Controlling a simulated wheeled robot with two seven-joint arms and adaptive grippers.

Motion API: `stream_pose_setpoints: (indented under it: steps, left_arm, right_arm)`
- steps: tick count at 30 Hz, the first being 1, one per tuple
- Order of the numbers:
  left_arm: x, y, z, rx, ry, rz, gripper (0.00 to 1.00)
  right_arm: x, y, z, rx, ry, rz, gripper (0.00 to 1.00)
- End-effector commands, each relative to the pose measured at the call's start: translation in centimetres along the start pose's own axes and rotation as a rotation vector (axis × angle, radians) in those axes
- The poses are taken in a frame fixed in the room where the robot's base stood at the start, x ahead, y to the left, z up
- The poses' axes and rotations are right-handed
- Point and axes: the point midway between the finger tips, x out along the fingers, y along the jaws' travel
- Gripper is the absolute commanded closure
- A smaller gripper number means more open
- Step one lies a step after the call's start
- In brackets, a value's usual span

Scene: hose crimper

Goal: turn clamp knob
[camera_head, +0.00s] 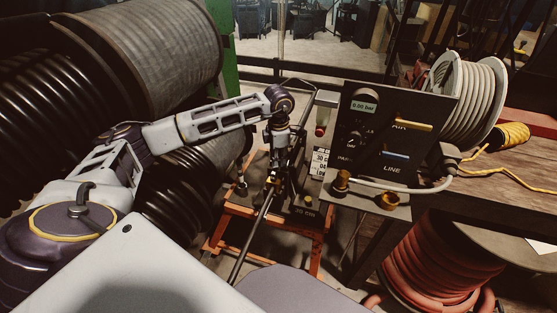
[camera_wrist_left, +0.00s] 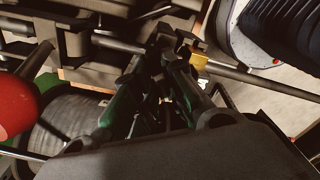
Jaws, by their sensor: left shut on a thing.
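My left gripper (camera_head: 272,178) reaches down over the small bench device in the middle of the head view. In the left wrist view the dark fingers of the gripper (camera_wrist_left: 178,48) come together at the top centre. They are shut on a small dark part, which I take as the clamp knob; the fingers and shadow hide most of it, and I cannot tell its turn angle. A brass-coloured piece (camera_wrist_left: 196,60) sits right beside the fingertips, next to a long metal rod (camera_wrist_left: 250,76). The rod (camera_head: 252,238) also slants down in the head view. My right gripper is not in view.
An orange stand (camera_head: 270,222) carries the device. Large black hose reels (camera_head: 165,55) crowd the left. A red part (camera_wrist_left: 14,104) is near in the left wrist view.

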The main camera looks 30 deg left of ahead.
Motion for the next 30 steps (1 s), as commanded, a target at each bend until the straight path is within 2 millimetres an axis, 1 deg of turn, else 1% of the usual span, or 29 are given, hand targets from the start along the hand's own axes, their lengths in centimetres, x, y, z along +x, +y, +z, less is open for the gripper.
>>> stream_pose_setpoints:
  steps: [9,15,16,20,21,27,30]
  left_arm:
    - [-0.1,0.1,0.0,0.024,-0.002,0.002,1.00]
    - [-0.1,0.1,0.0,0.022,-0.002,0.002,1.00]
    - [-0.1,0.1,0.0,0.022,-0.002,0.002,0.85]
    - [-0.1,0.1,0.0,0.022,-0.002,0.002,0.68]
    - [-0.1,0.1,0.0,0.022,-0.001,0.002,0.66]
    - [0.0,0.0,0.0,0.022,-0.001,0.001,0.66]
    - [-0.1,0.0,0.0,0.022,0.000,0.001,0.66]
  right_arm:
    - [-0.1,-0.3,0.7,0.001,-0.009,-0.003,0.63]
    - [-0.1,-0.2,0.6,0.001,-0.007,-0.002,0.63]
    - [-0.1,-0.2,0.5,0.001,-0.006,-0.002,0.63]
    - [0.0,-0.1,0.2,0.001,-0.002,-0.001,0.63]
    - [0.0,-0.1,0.1,0.001,-0.001,-0.001,0.63]
    - [0.0,0.0,-0.4,0.001,0.004,0.000,0.63]
    - [0.1,-0.1,-0.2,0.004,0.001,-0.001,0.63]
